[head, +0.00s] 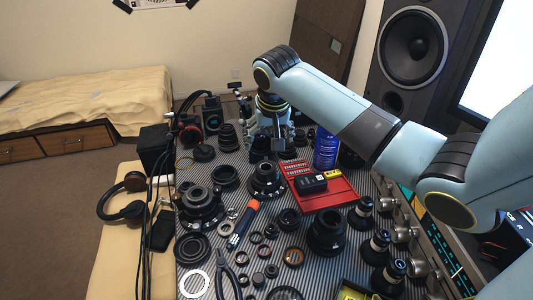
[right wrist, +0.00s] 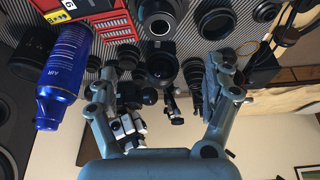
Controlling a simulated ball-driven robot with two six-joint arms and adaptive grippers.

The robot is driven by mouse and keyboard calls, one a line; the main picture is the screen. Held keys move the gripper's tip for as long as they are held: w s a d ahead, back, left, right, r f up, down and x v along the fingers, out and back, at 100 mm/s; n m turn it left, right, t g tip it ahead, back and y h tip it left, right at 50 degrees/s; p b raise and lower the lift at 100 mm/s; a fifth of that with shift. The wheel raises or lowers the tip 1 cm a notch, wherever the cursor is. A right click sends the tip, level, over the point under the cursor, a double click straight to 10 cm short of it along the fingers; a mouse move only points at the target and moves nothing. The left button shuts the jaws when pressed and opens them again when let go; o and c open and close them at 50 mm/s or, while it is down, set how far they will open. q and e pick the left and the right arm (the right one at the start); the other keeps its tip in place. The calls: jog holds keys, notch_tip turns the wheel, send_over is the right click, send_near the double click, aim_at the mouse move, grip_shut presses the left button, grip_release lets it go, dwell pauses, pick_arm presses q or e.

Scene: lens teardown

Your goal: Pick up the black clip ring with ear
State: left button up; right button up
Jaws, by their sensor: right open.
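Several small black rings lie on the striped mat (head: 205,258) in the head view, among them one ring (head: 271,231) near the front middle and another ring (head: 257,237) beside it. I cannot tell for sure which is the black clip ring with ear, as an ear is too small to make out. My right gripper (head: 279,140) is over the back of the mat, well behind these rings. In the right wrist view the right gripper (right wrist: 160,82) has its fingers wide apart with nothing held between them. My left gripper is not in view.
A blue air can (head: 326,148) stands right of my right gripper; it also shows in the right wrist view (right wrist: 64,65). A red tray (head: 338,196) holds small parts. Lens barrels, pliers (head: 227,275) and a screwdriver (head: 243,224) crowd the mat. A large speaker (head: 411,50) is behind right.

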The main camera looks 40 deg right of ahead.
notch_tip(320, 180, down, 4)
jog(key=b, duration=0.3)
send_over(266, 170)
jog(key=s+a, duration=0.1)
jog(key=s, duration=0.1)
notch_tip(266, 170, down, 5)
jog(key=shift+a+f, duration=0.1)
jog(key=shift+a, duration=0.05)
jog(key=b+x, duration=0.1)
jog(key=x, duration=0.3)
jog(key=shift+w+f, duration=0.2)
jog(key=shift+f, duration=0.15)
jog(key=c, duration=1.1)
